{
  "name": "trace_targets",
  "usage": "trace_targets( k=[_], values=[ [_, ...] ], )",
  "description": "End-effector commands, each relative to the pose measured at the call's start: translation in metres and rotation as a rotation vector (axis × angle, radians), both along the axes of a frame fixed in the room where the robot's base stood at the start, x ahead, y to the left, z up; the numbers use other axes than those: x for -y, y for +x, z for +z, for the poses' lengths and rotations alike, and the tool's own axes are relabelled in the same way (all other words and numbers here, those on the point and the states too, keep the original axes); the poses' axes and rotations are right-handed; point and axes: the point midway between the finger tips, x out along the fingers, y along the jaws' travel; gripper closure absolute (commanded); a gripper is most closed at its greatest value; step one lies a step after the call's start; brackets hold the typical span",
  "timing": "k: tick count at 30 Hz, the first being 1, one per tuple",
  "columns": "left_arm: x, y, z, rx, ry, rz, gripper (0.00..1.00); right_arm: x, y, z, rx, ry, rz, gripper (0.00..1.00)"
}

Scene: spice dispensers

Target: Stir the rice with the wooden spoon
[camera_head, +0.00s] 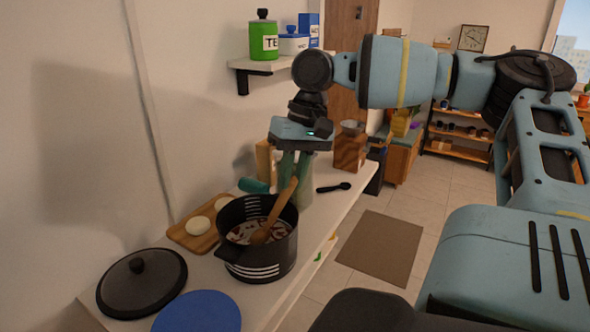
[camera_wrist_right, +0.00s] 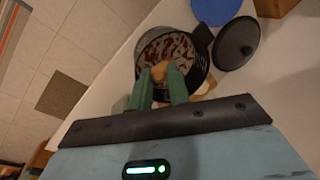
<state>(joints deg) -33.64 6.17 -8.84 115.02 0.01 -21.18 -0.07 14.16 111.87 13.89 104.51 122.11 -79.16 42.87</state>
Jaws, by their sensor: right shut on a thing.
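A dark pot (camera_head: 275,262) with pale stripes stands on the white counter, holding rice (camera_head: 240,230) with dark red bits. The wooden spoon (camera_head: 260,236) leans in the pot, its bowl down at the rice and its handle slanting up to the right. My right gripper (camera_head: 292,188) is above the pot's far right side, green fingers pointing down, shut on the spoon's handle. In the right wrist view the spoon (camera_wrist_right: 161,71) shows between the fingertips (camera_wrist_right: 161,80), with the pot (camera_wrist_right: 197,48) beyond. My left gripper is not in view.
A dark lid (camera_head: 142,282) and a blue plate (camera_head: 198,312) lie in front of the pot. A cutting board (camera_head: 190,238) with pale round pieces is at its left. A black spoon (camera_head: 334,187) and a wooden grinder (camera_head: 350,150) are farther back. A shelf (camera_head: 270,63) hangs above.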

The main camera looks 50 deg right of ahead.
Motion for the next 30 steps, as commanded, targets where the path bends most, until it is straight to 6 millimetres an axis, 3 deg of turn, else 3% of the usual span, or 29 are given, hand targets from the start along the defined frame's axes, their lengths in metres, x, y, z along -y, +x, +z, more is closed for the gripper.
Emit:
trace_targets(
  k=[9,24,30],
  values=[
    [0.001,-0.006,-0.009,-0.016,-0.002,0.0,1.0,-0.001,0.008,-0.016,-0.001,0.0,0.0,1.0],
    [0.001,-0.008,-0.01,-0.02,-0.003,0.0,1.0,-0.001,0.009,-0.017,0.0,-0.001,0.0,1.0],
    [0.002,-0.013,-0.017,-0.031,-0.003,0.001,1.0,-0.002,0.022,-0.02,-0.004,-0.002,-0.002,1.0]
  ],
)
